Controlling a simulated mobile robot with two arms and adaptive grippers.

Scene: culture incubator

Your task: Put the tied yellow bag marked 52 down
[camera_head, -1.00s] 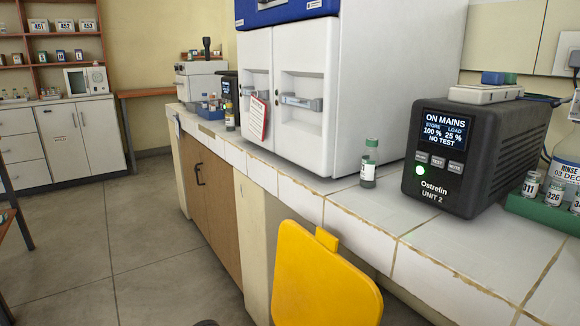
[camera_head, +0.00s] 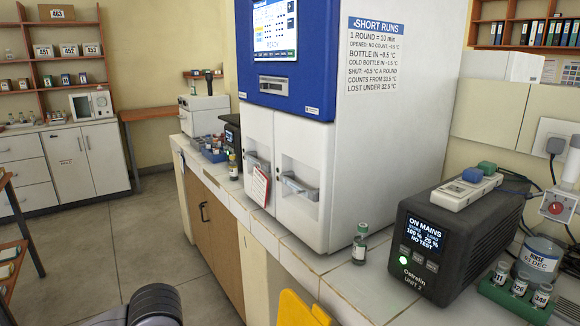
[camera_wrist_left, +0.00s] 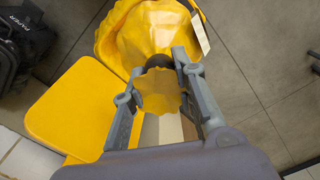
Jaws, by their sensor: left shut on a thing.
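In the left wrist view my left gripper (camera_wrist_left: 160,68) is shut on the neck of a yellow bag (camera_wrist_left: 140,35). The gathered top of the bag puffs out between the fingers, and its body lies beyond them. A white tag (camera_wrist_left: 200,34) hangs at its side; I cannot read a number on it. The bag is over or near grey floor tiles, and I cannot tell whether it touches them. The bag does not show in the head view, where only part of my left arm shows at the bottom. My right gripper is in neither view.
A flat yellow panel (camera_wrist_left: 70,108) is beside the bag; a yellow panel (camera_head: 300,310) also shows at the bench front. A dark container marked PAPER (camera_wrist_left: 22,45) stands at the left. The bench holds a white incubator (camera_head: 370,120), a small bottle (camera_head: 360,245) and a power unit (camera_head: 450,245).

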